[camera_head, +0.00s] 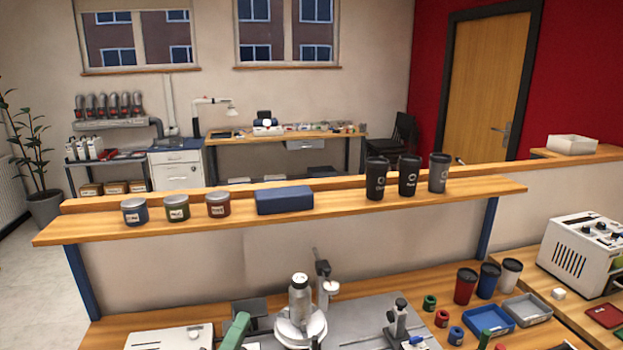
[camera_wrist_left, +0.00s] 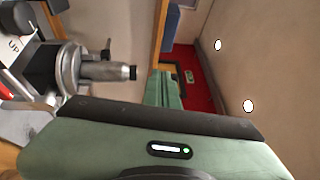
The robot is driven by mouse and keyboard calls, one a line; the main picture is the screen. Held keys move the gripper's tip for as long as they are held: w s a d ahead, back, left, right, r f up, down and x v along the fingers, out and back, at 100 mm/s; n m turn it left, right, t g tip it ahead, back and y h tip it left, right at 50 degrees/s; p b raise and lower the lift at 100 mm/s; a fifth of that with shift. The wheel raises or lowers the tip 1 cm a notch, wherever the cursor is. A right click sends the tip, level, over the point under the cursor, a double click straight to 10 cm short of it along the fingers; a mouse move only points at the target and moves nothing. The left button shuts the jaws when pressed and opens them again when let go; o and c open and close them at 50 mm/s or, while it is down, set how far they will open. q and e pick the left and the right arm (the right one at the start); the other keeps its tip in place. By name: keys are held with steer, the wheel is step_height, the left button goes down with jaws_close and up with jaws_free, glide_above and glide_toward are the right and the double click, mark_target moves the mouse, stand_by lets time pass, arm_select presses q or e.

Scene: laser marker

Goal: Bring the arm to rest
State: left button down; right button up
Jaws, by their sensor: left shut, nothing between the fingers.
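The green part of my left gripper (camera_head: 236,330) shows at the bottom edge of the head view, left of the laser marker's metal column. It is shut and holds nothing. The laser marker (camera_head: 300,315) stands on a grey plate on the workbench, close to the right of the gripper. A metal cylinder of a machine (camera_wrist_left: 100,70) shows in the wrist view. My right gripper cannot be made out.
A wooden shelf (camera_head: 345,216) crosses above the bench, holding several jars, a blue box (camera_head: 285,200) and black cups (camera_head: 409,175).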

arm_select(q)
steer(key=s+a+f+n+g+y, duration=0.3)
steer(key=s+a+f+n+g, duration=0.15)
steer(key=f+n, duration=0.25)
steer(key=s+a+f+n+g+y, duration=0.35)
steer(key=s+f+n, duration=0.2)
steer(key=f, duration=0.25)
steer(key=s+f+n+g+h, duration=0.1)
steer(key=s+f+n+g, duration=0.3)
steer(key=s, duration=0.4)
steer(key=s+f+n+g+h, duration=0.1)
steer(key=s+f+n+g, duration=0.25)
steer(key=s, duration=0.55)
step_height(320, 180, down, 30)
steer(key=s+r+g, duration=0.1)
steer(key=s, duration=0.2)
steer(key=s+a+f+g+b, duration=0.1)
steer(key=s+a+f, duration=0.1)
steer(key=s+f, duration=1.4)
steer(key=shift+a+m+b, duration=0.3)
steer(key=shift+m, duration=0.1)
